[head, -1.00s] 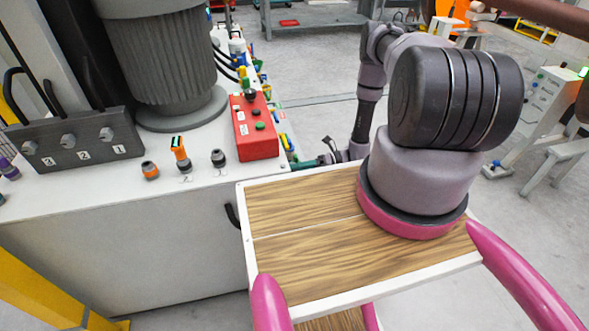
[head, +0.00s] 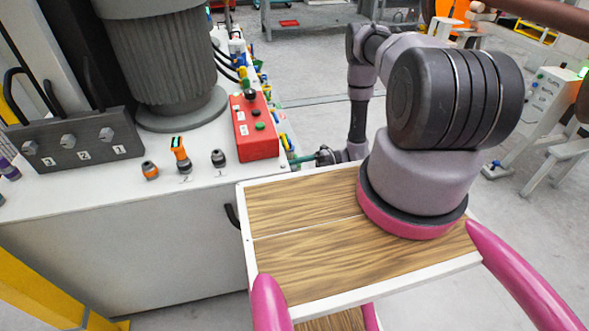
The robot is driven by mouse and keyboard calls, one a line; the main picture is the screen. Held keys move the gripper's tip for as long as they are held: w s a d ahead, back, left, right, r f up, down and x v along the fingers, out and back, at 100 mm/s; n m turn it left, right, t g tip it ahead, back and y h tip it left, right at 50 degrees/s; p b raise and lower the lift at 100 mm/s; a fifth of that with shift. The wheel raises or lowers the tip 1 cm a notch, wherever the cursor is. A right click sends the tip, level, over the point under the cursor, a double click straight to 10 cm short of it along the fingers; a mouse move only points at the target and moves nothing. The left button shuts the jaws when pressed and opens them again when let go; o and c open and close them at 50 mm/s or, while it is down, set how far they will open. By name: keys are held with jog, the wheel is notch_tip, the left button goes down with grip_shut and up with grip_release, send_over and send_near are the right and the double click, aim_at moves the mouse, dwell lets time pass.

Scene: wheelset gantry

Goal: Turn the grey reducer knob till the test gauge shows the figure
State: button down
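My gripper (head: 303,160) is low beside the cabinet's right side, at the end of my arm, pointing left at the row of small coloured fittings there. It is small in view and its fingers cannot be made out, nor whether it touches anything. A small orange device with a lit green display (head: 179,150) stands on the cabinet top; it may be the test gauge, and its figure is too small to read. A dark grey knob-like fitting (head: 218,158) stands right of it. I cannot tell which part is the grey reducer knob.
The white cabinet (head: 120,240) carries a dark block with several grey knobs (head: 75,143), a ribbed grey column (head: 165,60), an orange-ringed fitting (head: 150,170) and a red button box (head: 254,128). Open floor (head: 310,80) lies behind my arm.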

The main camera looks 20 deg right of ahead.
jog(key=shift+w, duration=0.1)
dwell(0.5)
jog(key=shift+c, duration=1.4)
grip_release()
jog(key=shift+d, duration=0.1)
jog(key=d, duration=1)
jog(key=shift+d, duration=0.35)
jog(key=shift+r, duration=0.15)
